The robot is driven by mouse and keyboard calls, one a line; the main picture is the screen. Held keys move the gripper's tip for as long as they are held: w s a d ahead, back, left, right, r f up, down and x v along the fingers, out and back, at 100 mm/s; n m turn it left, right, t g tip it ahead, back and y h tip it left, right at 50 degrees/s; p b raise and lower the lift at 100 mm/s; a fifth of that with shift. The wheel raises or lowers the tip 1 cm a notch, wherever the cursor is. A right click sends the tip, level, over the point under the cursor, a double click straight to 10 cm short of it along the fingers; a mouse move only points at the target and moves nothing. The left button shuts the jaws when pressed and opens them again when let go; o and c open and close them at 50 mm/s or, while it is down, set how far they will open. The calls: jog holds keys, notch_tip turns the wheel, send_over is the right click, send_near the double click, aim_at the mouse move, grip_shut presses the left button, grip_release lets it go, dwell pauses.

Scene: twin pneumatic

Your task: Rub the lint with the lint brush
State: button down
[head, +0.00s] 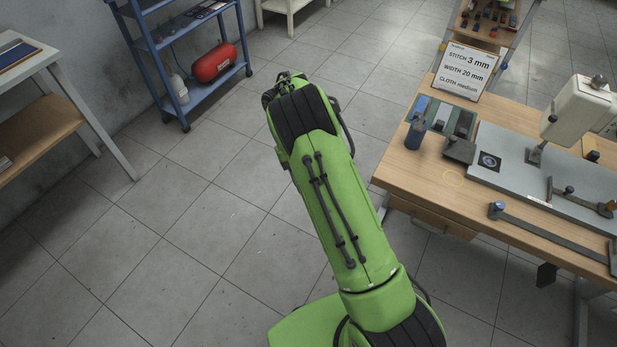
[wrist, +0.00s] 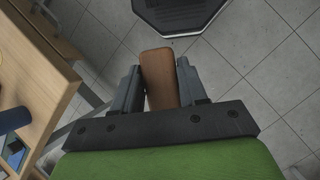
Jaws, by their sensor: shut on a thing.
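My gripper (wrist: 158,67) is shut on a brown wooden block-like piece (wrist: 160,84) in the wrist view. It looks like the lint brush's wooden body; no bristles show. The gripper is over the tiled floor, clear of the table. In the head view my green arm hides the gripper and the brush. The sewing machine (head: 578,112) stands on the wooden table at the right. On its grey bed is a dark square plate with a pale round patch (head: 489,161). I cannot tell whether this patch is the lint.
The wooden table (head: 420,178) holds a blue cylinder (head: 415,134), a sign (head: 465,71) and a long dark bar (head: 550,228). A blue shelf cart (head: 190,95) with a red tank (head: 214,62) stands at the back left. Floor between is clear.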

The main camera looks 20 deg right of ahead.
notch_tip(320, 180, up, 2)
jog(key=shift+w+r+p, duration=0.15)
jog(key=shift+p, duration=0.7)
jog(key=shift+w+r, duration=0.1)
jog(key=shift+w, duration=0.05)
jog(key=shift+d, duration=0.1)
